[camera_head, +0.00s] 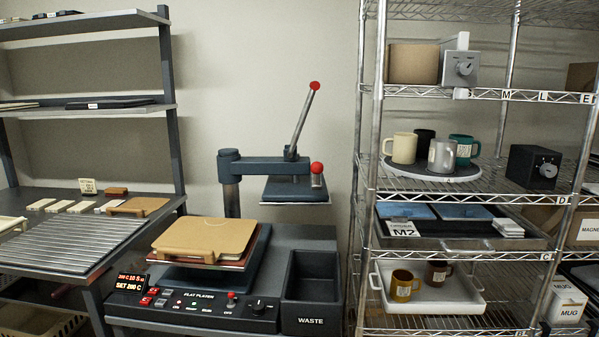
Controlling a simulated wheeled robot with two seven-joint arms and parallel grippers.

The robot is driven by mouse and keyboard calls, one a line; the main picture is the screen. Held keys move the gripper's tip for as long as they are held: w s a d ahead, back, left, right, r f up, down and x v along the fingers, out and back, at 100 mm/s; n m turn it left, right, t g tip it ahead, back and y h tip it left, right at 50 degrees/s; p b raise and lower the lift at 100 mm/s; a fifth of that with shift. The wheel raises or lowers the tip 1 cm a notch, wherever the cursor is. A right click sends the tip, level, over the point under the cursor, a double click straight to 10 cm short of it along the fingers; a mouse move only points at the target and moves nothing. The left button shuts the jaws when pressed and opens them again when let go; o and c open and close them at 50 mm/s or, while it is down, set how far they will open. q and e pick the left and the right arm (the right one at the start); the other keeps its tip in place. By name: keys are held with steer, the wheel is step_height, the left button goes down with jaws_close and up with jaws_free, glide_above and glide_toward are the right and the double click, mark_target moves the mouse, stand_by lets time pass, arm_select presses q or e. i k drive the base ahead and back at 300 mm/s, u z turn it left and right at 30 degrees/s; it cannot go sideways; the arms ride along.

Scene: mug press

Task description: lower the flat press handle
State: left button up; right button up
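The flat press (195,306) stands in the middle on a dark base with a "FLAT PLATEN" panel and a lit red display. Its long handle (303,117), tipped with a red knob, is raised and leans a little to the right. A second, shorter red-knobbed grip (317,172) is at the end of the press arm. The upper platen (292,189) is swung to the right, above the waste bin. Neither of my grippers is in view.
The waste bin (311,287) is at the right of the press base. A wire rack (373,200) with mugs, trays and boxes stands close on the right. A dark bench (70,243) with a slatted surface and shelves is on the left.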

mark_target(314, 85)
steer(key=u, duration=0.8)
steer(key=i, duration=0.7)
